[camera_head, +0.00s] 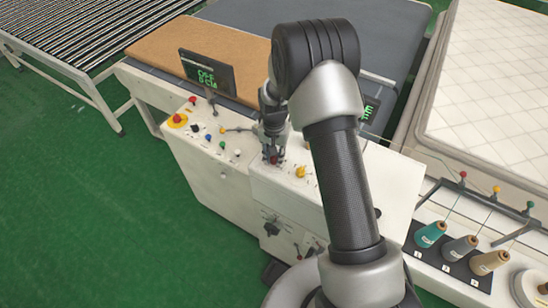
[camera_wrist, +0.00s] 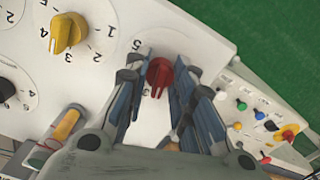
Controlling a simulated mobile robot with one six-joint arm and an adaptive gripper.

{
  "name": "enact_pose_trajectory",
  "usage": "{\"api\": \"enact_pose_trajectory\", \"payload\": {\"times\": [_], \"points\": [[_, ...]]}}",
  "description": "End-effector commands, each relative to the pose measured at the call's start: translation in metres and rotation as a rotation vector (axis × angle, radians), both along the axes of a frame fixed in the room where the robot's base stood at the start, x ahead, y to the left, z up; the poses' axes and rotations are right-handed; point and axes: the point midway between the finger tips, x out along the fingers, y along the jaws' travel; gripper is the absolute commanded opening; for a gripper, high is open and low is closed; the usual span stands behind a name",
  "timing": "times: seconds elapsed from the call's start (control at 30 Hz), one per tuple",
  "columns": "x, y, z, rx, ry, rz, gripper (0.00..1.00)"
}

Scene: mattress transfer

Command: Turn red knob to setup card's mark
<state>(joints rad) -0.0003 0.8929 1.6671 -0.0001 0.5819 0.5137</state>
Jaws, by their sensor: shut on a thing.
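The red knob (camera_wrist: 159,72) sits on the white panel (camera_wrist: 140,20) in the wrist view, between the two fingers of my gripper (camera_wrist: 161,62). My gripper is shut on the knob, with one finger on each side. Digits 5 and 3 show beside the knob; the rest of its dial is hidden by the fingers. In the head view my gripper (camera_head: 273,154) points down at the machine's control panel, and a bit of the red knob (camera_head: 273,159) shows between the fingers. I cannot make out a setup card in either view.
A yellow knob (camera_wrist: 66,33) with a numbered dial and a black knob (camera_wrist: 5,88) are close by. Small coloured buttons and a red stop button (camera_head: 177,118) lie left. A dark display (camera_head: 207,73) stands behind. Thread cones (camera_head: 430,234) stand at right.

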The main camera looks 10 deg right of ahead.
Motion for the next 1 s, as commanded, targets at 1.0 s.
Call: {"api": "enact_pose_trajectory", "payload": {"times": [1.0], "points": [[0.0004,0.0000,0.0001,-0.001,-0.002,0.710,0.00]]}}
